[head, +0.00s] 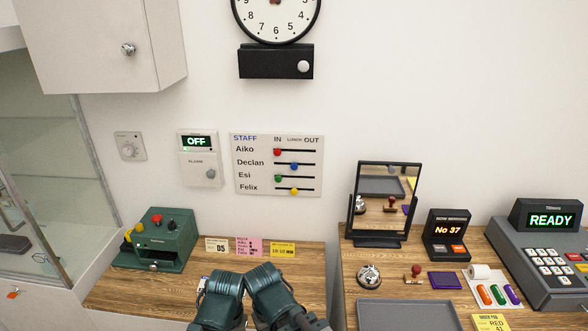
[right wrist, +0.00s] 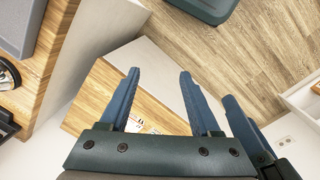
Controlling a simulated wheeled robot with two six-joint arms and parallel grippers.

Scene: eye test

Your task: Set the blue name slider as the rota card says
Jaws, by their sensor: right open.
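The staff board (head: 310,187) hangs on the wall in the head view, with columns IN, LUNCH and OUT. The blue slider (head: 293,167) is in Declan's row, near the middle of its track, under LUNCH. A pink card (head: 249,247) with small lines of writing stands below; it may be the rota card, but I cannot read it. My left gripper (head: 222,299) and right gripper (head: 269,289) are side by side at the bottom, below and apart from the board. The right gripper also shows in the right wrist view (right wrist: 159,74), open and empty. The left fingertips are not clear.
Red, green and yellow sliders sit in the other rows. A white card (head: 216,245) and yellow card (head: 283,250) flank the pink one. A green button box (head: 155,240) stands left, a mirror (head: 357,235) right. The wall before the board is clear.

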